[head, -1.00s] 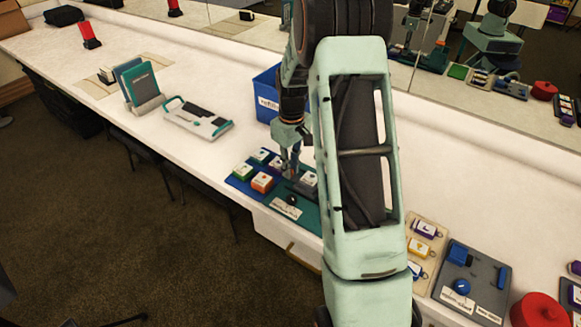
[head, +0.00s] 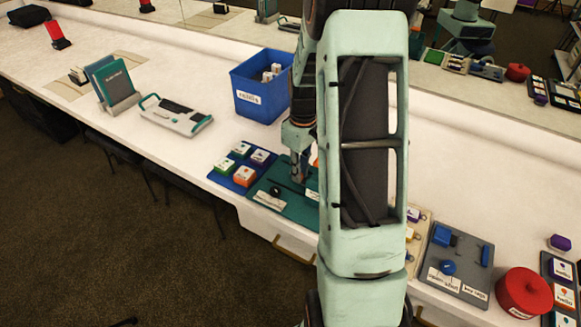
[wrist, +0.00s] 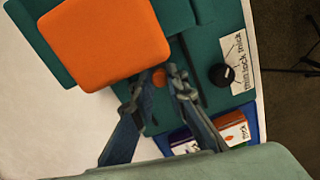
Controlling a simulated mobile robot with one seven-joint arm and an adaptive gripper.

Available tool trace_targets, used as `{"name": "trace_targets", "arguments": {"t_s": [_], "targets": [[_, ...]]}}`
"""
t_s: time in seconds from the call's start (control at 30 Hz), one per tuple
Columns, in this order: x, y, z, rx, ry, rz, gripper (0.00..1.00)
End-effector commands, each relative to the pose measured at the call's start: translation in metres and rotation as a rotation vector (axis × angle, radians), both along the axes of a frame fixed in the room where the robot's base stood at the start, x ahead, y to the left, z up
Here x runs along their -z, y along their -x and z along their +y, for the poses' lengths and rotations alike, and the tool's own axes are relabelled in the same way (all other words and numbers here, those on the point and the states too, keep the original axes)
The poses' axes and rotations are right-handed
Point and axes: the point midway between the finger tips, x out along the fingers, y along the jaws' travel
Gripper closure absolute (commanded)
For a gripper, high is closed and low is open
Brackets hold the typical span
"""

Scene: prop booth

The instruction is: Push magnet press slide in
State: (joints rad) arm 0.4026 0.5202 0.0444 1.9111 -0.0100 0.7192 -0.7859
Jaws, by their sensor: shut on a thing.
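The magnet press looks to be the teal board (head: 300,207), with a black knob (head: 276,191), a white label (head: 269,201) and dark slots. In the wrist view the teal board (wrist: 205,50) carries a large orange square block (wrist: 100,42). In the head view my gripper (head: 298,178) is over the board; my arm hides the board's right part and most of the orange block.
A blue tray (head: 217,178) with several coloured blocks adjoins the board on the left. A blue bin (head: 262,101) stands behind. A grey-teal device (head: 176,117) lies further left. A grey board (head: 456,265) and red pot (head: 523,290) are at right.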

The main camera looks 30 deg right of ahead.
Motion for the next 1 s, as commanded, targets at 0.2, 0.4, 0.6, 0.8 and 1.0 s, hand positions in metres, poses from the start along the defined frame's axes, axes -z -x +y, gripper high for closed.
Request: {"name": "trace_targets", "arguments": {"t_s": [0.2, 0.4, 0.6, 0.8, 1.0], "targets": [[0.0, 0.003, -0.004, 0.002, 0.003, 0.007, 1.0], [0.0, 0.003, -0.003, 0.003, 0.002, 0.007, 0.68], [0.0, 0.002, -0.002, 0.002, 0.002, 0.006, 0.68], [-0.012, 0.001, -0.002, 0.002, 0.003, 0.003, 0.68], [-0.052, 0.0, -0.003, 0.002, 0.004, 0.001, 0.68]]}}
